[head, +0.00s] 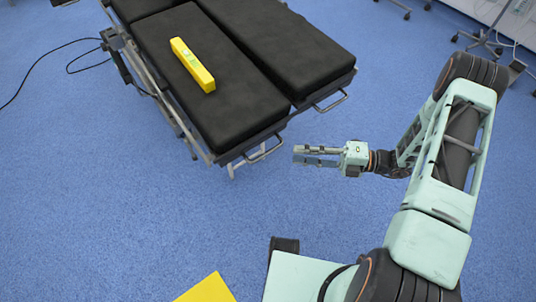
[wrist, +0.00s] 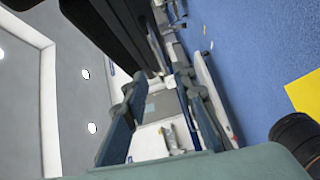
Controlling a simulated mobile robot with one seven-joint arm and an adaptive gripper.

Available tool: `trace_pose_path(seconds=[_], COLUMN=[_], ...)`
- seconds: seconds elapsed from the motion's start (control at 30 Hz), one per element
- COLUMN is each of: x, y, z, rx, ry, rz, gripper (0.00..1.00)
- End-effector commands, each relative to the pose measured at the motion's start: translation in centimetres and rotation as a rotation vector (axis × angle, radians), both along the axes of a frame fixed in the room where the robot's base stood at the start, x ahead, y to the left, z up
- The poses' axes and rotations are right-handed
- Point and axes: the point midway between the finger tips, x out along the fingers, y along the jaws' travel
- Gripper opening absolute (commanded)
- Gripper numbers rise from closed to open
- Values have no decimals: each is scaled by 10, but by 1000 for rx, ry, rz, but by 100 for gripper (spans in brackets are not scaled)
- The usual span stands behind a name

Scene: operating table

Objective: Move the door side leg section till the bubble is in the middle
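The operating table's leg end has two black padded sections side by side, a left leg section (head: 215,95) and a right leg section (head: 275,45). No door shows, so I cannot tell which is the door side. A yellow spirit level (head: 193,66) lies on the left section; its bubble is too small to read. Each section has a metal end handle: the left handle (head: 265,150) and the right handle (head: 331,101). My gripper (head: 296,155) is open and empty, just right of the left handle and apart from it. Its spread fingers show in the wrist view (wrist: 160,76).
Metal rails and a clamp (head: 112,40) run along the table's left side. A black cable (head: 45,60) lies on the blue floor at left. A yellow patch (head: 208,290) shows at the bottom. Wheeled stands (head: 485,40) are at the far right. The floor before the table is clear.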

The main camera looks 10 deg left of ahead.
Motion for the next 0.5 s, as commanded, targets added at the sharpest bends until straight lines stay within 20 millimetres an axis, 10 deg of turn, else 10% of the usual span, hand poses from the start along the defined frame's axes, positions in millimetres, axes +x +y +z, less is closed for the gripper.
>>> trace_pose_path(seconds=[0.5], x=[-8], y=[87], z=[-5], rx=[-3], ry=[-4], rz=[6], gripper=[25])
